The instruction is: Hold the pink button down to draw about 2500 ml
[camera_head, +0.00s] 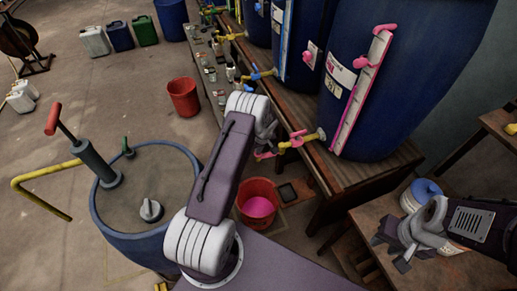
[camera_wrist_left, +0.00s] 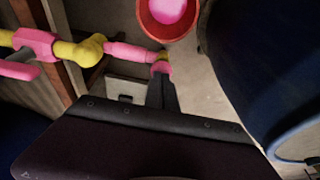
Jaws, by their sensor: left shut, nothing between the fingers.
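The large blue vat (camera_head: 400,70) carries a pink tap (camera_head: 298,139) on yellow fittings, also in the left wrist view (camera_wrist_left: 35,42). Contact is unclear. A red bucket (camera_head: 242,190) below holds pink liquid (camera_head: 259,207). My right gripper (camera_head: 392,252) is open and empty at the right.
A pink-marked level gauge (camera_head: 361,95) runs up the vat. A blue drum (camera_head: 130,240) with a pump stands left of my arm. Another red bucket (camera_head: 184,97) stands on open floor. A white tub (camera_head: 420,193) is near my right gripper.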

